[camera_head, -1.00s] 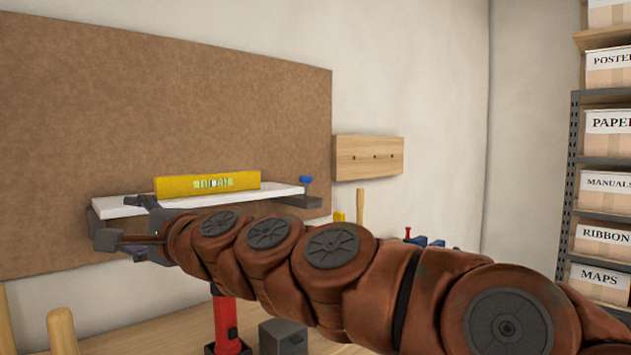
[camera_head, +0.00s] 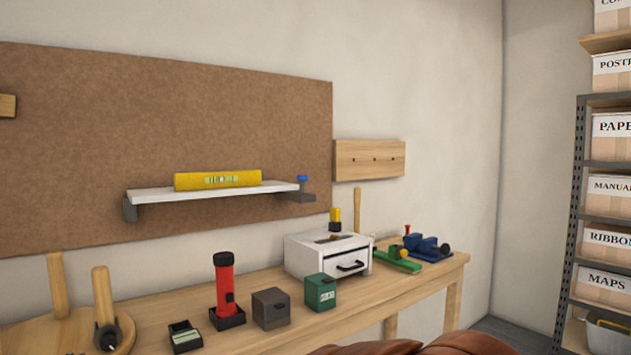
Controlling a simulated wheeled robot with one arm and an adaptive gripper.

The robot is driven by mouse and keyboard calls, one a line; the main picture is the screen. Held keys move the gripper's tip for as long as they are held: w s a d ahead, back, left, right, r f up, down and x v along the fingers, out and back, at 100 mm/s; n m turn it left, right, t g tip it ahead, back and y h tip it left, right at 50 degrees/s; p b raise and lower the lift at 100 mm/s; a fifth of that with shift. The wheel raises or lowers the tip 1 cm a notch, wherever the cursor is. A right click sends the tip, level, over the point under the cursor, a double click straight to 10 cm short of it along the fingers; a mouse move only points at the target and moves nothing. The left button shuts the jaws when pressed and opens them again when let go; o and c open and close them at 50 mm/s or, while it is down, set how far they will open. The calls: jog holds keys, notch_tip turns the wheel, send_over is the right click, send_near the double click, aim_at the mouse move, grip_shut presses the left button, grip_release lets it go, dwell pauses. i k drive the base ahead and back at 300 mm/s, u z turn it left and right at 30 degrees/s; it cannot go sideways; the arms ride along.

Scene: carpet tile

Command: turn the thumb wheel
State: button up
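A small blue wheel (camera_head: 303,179), which looks like the thumb wheel, sits above the grey bracket (camera_head: 299,197) at the right end of a white shelf (camera_head: 155,196). A yellow spirit level (camera_head: 190,182) lies on the shelf, and its bubble is too small to read. Another grey bracket (camera_head: 130,208) holds the shelf's left end. My gripper is out of view; only part of my brown arm shows at the bottom edge, well below and apart from the shelf.
The shelf hangs on a brown board (camera_head: 100,120). Below it, a wooden bench (camera_head: 250,338) carries a red flashlight (camera_head: 224,278), a grey box (camera_head: 270,309), a green box (camera_head: 320,292) and a white drawer box (camera_head: 300,262). The space before the shelf is clear.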

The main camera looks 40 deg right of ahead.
aim_at(302, 179)
jog(key=k, duration=1)
jog(key=z, duration=0.7)
jog(key=i, duration=0.65)
jog(key=z, duration=0.55)
jog(key=i, duration=0.7)
jog(key=u, duration=0.2)
